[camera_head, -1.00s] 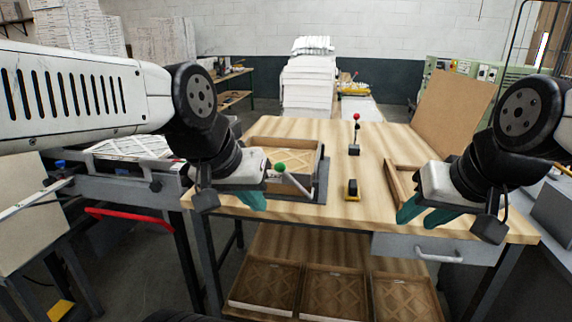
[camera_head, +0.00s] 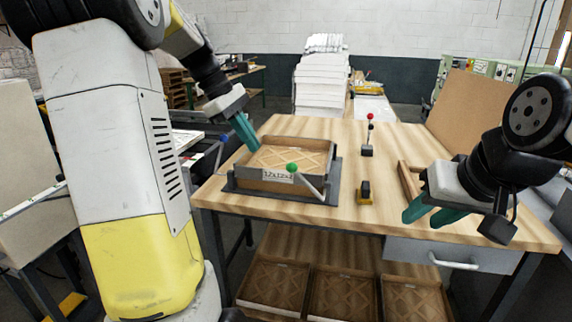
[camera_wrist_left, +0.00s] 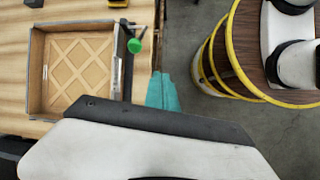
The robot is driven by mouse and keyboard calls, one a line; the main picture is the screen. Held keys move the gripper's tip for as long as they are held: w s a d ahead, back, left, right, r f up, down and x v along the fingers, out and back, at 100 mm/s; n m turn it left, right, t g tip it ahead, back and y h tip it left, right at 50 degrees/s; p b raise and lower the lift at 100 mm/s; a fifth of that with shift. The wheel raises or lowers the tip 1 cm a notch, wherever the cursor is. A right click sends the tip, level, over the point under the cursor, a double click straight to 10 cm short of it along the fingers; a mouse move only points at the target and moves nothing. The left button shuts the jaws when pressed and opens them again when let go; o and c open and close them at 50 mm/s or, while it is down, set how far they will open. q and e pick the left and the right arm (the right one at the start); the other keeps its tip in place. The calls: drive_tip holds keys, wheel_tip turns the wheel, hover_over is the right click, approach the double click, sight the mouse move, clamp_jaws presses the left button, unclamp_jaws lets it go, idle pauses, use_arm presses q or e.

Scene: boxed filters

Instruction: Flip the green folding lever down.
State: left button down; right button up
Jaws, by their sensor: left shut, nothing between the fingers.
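The green-knobbed lever (camera_head: 292,168) sits at the front right of a box fixture, with its metal arm angled up to the left from the right corner. The knob also shows in the left wrist view (camera_wrist_left: 134,46). The fixture holds an open cardboard box with a lattice-patterned filter (camera_head: 290,158). My left gripper (camera_head: 254,148) is shut and empty, with teal fingers over the box's left side, apart from the knob in the head view. Its fingers (camera_wrist_left: 162,92) also show in the left wrist view. My right gripper (camera_head: 428,218) is open and empty over the table's right front.
A red-knobbed lever (camera_head: 369,135) and a yellow-black block (camera_head: 364,192) stand on the wooden table (camera_head: 330,213). A cardboard panel (camera_head: 462,108) leans at the right. Boxed filters (camera_head: 343,293) lie on the lower shelf. The table's middle is mostly clear.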

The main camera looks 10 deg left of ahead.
use_arm(q)
drive_tip(key=w+a+f+n+h, duration=0.1)
drive_tip(key=w+a+f+n, duration=0.1)
drive_tip(key=w+a+n, duration=0.2)
drive_tip(key=shift+w+a+f+g+h, duration=0.2)
drive_tip(key=shift+w+a+g+h, duration=0.15)
drive_tip(key=shift+w, duration=0.3)
drive_tip(key=shift+d, duration=0.1)
drive_tip(key=d+f, duration=0.6)
drive_tip(key=d, duration=0.3)
drive_tip(key=shift+w+d+f, duration=0.2)
drive_tip(key=shift+w+f, duration=0.2)
drive_tip(key=shift+w, duration=0.05)
